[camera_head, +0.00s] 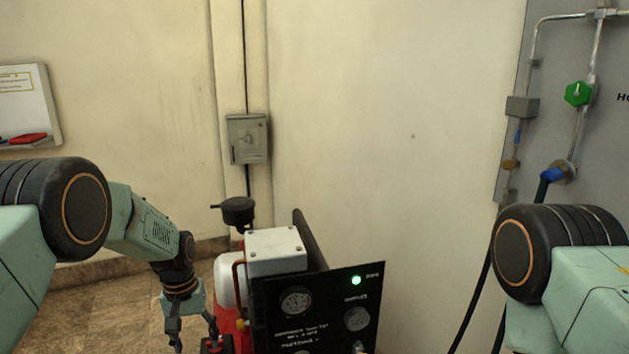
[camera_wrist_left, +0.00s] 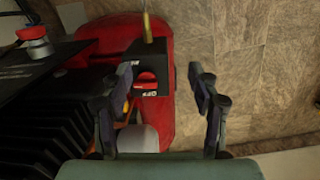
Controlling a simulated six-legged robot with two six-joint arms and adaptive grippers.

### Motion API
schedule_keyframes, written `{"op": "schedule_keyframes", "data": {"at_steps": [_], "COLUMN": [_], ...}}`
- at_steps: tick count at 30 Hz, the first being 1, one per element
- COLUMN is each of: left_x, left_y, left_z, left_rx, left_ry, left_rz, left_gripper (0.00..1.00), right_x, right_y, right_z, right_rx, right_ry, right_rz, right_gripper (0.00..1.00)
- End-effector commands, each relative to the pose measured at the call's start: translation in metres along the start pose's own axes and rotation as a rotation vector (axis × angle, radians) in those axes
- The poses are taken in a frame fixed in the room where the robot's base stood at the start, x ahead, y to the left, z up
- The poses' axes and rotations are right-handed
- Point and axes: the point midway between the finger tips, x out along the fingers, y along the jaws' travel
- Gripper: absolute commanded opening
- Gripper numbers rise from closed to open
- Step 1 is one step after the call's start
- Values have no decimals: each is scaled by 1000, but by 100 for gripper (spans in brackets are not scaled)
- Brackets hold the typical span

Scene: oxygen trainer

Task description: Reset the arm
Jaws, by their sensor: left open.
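My left arm comes in from the left in the head view and reaches down beside the oxygen trainer. My left gripper (camera_head: 195,343) is open near the trainer's lower left side. In the left wrist view the open fingers (camera_wrist_left: 158,90) stand apart, with a small black block (camera_wrist_left: 150,98) bearing a red switch (camera_wrist_left: 147,80) beyond and between them. The fingers do not appear to touch it. Only the upper part of my right arm (camera_head: 545,255) shows at the right; its gripper is out of view.
The trainer's black panel (camera_head: 325,305) has gauges and a lit green lamp (camera_head: 356,280). A red tank (camera_wrist_left: 105,38) lies beneath the switch block. A grey wall panel (camera_head: 610,140) with pipes and a green valve (camera_head: 578,93) stands at right. Tiled floor (camera_head: 110,300) is clear at left.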

Motion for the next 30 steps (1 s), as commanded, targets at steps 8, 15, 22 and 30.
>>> {"op": "schedule_keyframes", "data": {"at_steps": [8,15,22,30], "left_x": [67,114,139,136], "left_y": [-7,-17,-30,-46], "left_z": [35,97,183,304], "left_rx": [40,78,117,152], "left_ry": [140,224,260,212], "left_rz": [-2,-8,-15,-25], "left_gripper": [60,60,60,60], "right_x": [0,0,0,0], "right_y": [0,0,0,0], "right_z": [0,0,0,0], "right_rx": [0,0,0,0], "right_ry": [0,0,0,0], "right_rz": [0,0,0,0], "right_gripper": [40,40,40,40]}}
